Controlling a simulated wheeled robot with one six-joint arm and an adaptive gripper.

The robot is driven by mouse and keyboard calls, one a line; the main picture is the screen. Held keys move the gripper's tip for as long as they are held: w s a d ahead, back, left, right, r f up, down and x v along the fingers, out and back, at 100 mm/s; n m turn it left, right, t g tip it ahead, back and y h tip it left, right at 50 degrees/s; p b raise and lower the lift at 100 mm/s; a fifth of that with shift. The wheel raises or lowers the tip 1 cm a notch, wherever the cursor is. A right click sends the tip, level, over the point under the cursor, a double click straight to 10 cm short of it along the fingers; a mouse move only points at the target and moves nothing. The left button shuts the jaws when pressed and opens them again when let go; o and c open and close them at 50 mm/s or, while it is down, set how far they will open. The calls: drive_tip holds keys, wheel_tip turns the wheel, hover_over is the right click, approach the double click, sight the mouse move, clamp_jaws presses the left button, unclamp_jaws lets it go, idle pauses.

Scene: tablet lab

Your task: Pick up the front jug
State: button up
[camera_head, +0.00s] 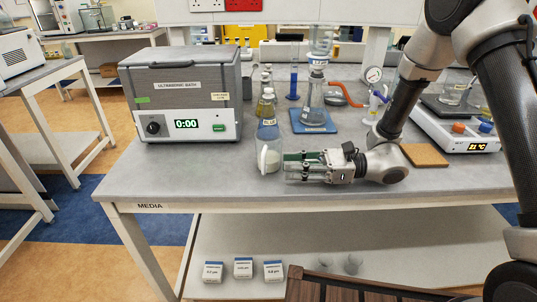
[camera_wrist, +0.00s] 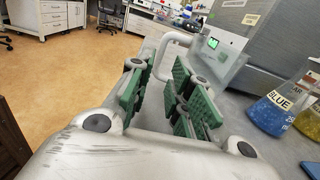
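The front jug (camera_head: 270,158) is a pale, whitish vessel standing upright near the front of the grey bench. A white loop that looks like its handle (camera_wrist: 178,42) shows beyond the finger pads in the wrist view. My gripper (camera_head: 288,166) lies low and level over the bench, pointing left, with its tips close to the jug's right side. In the wrist view my gripper (camera_wrist: 160,85) has its green pads apart, with nothing clearly held between them. I cannot tell whether the tips touch the jug. Much of the jug's body is hidden in the wrist view.
A flask marked BLUE (camera_wrist: 270,112) stands close behind the jug, with an amber flask (camera_head: 266,106) farther back. The ultrasonic bath (camera_head: 183,95) is to the left. A blue mat (camera_head: 313,129) and a cork-coloured pad (camera_head: 424,155) lie nearby. The bench front is clear.

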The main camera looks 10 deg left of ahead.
sight(263, 172)
drive_tip(key=x, duration=0.7)
drive_tip(key=shift+a+r, duration=0.1)
drive_tip(key=shift+a, duration=0.15)
clamp_jaws()
